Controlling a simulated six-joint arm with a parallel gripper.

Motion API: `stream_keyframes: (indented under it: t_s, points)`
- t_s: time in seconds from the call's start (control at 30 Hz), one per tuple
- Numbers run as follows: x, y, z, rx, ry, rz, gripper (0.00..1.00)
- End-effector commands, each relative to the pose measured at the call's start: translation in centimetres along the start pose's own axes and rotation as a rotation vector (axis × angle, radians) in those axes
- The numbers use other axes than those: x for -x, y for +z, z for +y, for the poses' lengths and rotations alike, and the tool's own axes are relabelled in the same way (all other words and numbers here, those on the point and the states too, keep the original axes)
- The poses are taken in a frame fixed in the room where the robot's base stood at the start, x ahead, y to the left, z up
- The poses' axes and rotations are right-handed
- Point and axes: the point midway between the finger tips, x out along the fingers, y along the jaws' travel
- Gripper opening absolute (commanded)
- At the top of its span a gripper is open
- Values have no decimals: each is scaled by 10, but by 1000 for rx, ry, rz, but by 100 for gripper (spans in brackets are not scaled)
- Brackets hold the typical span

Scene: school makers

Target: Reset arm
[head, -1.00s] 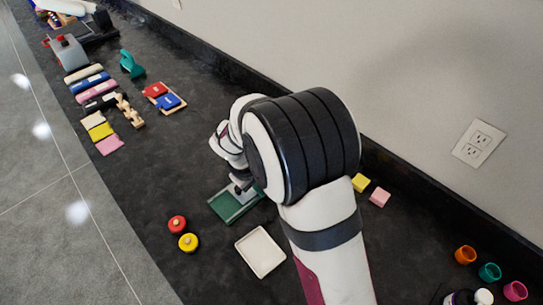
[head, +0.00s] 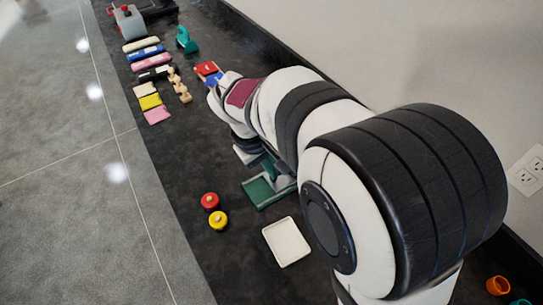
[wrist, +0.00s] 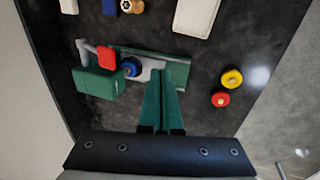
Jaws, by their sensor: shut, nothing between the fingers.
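My gripper (wrist: 166,78) shows in the wrist view as two green fingers close together, shut and empty. They point over a green board with a grey strip (wrist: 181,72). In the head view my gripper (head: 267,165) is partly hidden by my arm, above the green board (head: 262,196). In the wrist view, a green block (wrist: 98,84), a red piece (wrist: 107,58) and a blue round piece (wrist: 132,68) are left of the fingers. Whether the fingertips touch the board cannot be told.
A white tray (head: 286,242) and red (head: 210,201) and yellow (head: 218,221) round pieces lie near the board. Coloured blocks (head: 151,60) stand at the back left. An orange cup (head: 497,285) is at lower right. A wall runs along the right.

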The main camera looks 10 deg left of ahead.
Motion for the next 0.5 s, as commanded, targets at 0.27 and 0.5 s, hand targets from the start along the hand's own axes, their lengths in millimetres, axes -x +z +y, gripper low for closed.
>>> stream_keyframes:
  t_s: [0.27, 0.5]
  points:
    - [19, 0, -7, 0, 0, 1, 0]
    - [19, 0, -6, -1, 0, 1, 0]
